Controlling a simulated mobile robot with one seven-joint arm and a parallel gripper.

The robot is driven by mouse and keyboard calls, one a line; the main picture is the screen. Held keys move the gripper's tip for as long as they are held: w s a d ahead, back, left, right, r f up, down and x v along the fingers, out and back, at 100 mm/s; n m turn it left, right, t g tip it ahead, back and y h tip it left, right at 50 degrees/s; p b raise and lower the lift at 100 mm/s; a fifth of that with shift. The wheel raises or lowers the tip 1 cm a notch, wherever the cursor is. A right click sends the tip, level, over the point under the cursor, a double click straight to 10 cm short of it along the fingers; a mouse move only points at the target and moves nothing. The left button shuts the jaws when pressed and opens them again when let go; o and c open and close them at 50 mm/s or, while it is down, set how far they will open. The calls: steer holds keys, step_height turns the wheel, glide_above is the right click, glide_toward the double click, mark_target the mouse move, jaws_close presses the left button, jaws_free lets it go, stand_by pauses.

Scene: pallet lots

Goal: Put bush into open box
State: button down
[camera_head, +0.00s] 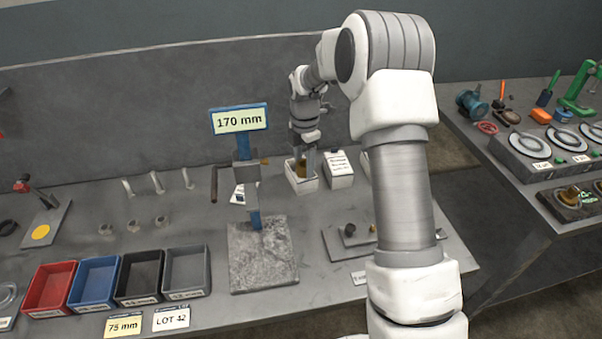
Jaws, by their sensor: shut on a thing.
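My gripper (304,157) points down at the back of the bench, its fingers small and partly hidden. It is shut on the bush (300,169), a small brass-coloured piece at the fingertips. The open box (303,186) is a small white carton directly below. The bush shows at the box's mouth, with its lower part hidden by the front wall; I cannot tell whether it touches the bottom.
A closed white box (339,170) stands just right of the open one, with another partly behind my arm. A gauge stand with a 170 mm sign (240,120) rises to the left. Red (50,288), blue, black and grey bins line the front left.

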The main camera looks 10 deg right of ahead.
mark_target(301, 162)
steer(key=w+f, duration=0.2)
steer(key=w, duration=0.1)
steer(key=shift+a, duration=0.1)
step_height(301, 162, down, 4)
steer(key=shift+r, duration=0.1)
steer(key=shift+s, duration=0.1)
steer(key=c, duration=0.5)
jaws_free()
steer(key=shift+b, duration=0.3)
steer(key=shift+c, duration=0.2)
